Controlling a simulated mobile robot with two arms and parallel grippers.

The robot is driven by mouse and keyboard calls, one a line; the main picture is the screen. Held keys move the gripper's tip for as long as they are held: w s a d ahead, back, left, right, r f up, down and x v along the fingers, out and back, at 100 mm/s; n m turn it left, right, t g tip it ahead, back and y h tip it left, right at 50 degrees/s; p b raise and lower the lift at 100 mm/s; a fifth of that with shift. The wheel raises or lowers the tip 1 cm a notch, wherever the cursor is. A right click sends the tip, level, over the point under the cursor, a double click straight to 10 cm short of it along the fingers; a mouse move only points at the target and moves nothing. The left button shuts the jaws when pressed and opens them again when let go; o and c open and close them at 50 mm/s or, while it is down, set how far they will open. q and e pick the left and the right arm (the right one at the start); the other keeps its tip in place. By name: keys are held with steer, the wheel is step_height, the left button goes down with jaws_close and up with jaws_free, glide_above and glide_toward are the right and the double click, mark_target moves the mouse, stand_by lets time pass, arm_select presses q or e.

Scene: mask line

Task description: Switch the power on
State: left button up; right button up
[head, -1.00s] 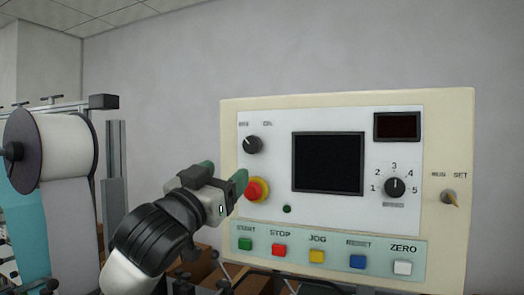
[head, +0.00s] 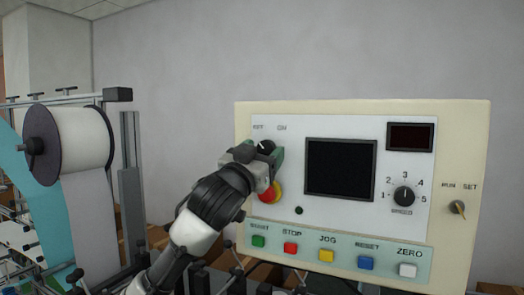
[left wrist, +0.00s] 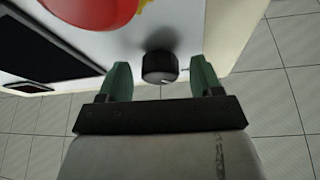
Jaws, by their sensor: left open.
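The power knob (head: 266,146) is a black rotary switch under the OFF and ON labels at the panel's upper left. My left gripper (head: 262,154) is at the knob and partly hides it in the head view. In the left wrist view, the knob (left wrist: 159,67) shows between the two green fingertips of my left gripper (left wrist: 161,78). The fingers are open, one on each side of the knob, with a visible gap to each. My right gripper is not in view.
The red emergency stop (head: 269,193) on its yellow base sits just below my left gripper. The cream control panel (head: 365,109) carries a dark screen (head: 340,168), a speed dial (head: 404,196) and a row of coloured buttons. A white roll (head: 85,137) stands at left.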

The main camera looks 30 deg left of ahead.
arm_select(q)
steer(key=shift+c, duration=1.4)
steer(key=c, duration=0.6)
steer(key=shift+c, duration=0.2)
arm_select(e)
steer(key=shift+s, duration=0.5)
